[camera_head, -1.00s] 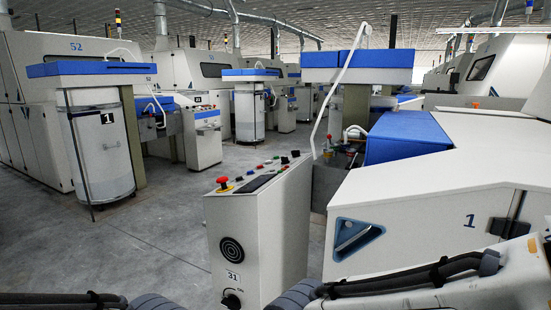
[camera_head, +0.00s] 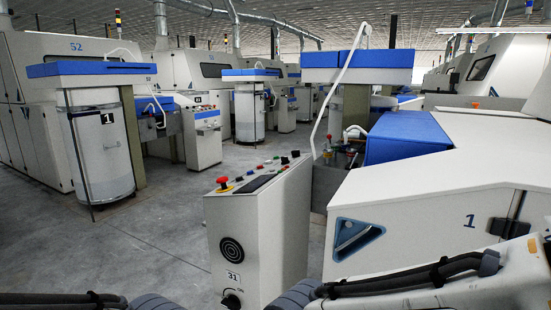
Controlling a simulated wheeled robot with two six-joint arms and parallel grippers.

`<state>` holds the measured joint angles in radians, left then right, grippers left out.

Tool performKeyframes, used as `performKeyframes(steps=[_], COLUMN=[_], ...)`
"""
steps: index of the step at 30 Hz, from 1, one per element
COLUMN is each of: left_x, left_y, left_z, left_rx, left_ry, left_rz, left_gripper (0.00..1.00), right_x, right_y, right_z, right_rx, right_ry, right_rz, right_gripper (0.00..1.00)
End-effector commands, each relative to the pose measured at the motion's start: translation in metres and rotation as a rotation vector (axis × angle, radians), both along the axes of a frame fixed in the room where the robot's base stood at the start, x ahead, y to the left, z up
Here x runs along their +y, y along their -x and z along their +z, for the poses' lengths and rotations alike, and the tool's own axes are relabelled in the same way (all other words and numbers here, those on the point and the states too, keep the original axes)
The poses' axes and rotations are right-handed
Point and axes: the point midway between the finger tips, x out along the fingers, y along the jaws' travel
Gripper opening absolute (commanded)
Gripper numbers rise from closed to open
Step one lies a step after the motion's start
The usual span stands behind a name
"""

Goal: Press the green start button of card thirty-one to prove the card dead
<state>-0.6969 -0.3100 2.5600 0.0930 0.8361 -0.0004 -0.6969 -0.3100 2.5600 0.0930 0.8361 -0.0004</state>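The control console of card thirty-one (camera_head: 258,235) stands upright at the lower middle, with a "31" label (camera_head: 233,281) on its front face. Its sloped top carries a red mushroom button (camera_head: 222,181) on a yellow base at the near left corner, a dark display (camera_head: 257,184) and a row of small coloured buttons. A rotary switch (camera_head: 232,300) marked "ON" sits low on the front. Neither of my grippers shows; only parts of my arms appear along the bottom edge.
The white card machine (camera_head: 420,225) with a blue cover (camera_head: 405,136) stands close on the console's right. The grey floor (camera_head: 150,240) is clear to the left. A white can (camera_head: 103,155) marked "1" and machine 52 (camera_head: 77,46) stand farther back left.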

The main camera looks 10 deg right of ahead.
Motion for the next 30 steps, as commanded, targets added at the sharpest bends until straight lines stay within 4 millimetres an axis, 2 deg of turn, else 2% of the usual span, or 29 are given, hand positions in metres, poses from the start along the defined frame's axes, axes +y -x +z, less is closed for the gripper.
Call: performKeyframes(steps=[26, 30], left_x=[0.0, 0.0], left_y=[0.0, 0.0], left_z=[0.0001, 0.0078], left_rx=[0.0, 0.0], left_ry=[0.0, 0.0], left_rz=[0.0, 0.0], left_gripper=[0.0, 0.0], right_x=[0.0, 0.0], right_y=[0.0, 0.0], right_z=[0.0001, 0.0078], right_rx=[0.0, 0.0], right_ry=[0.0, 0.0], right_rz=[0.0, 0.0], right_gripper=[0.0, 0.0])
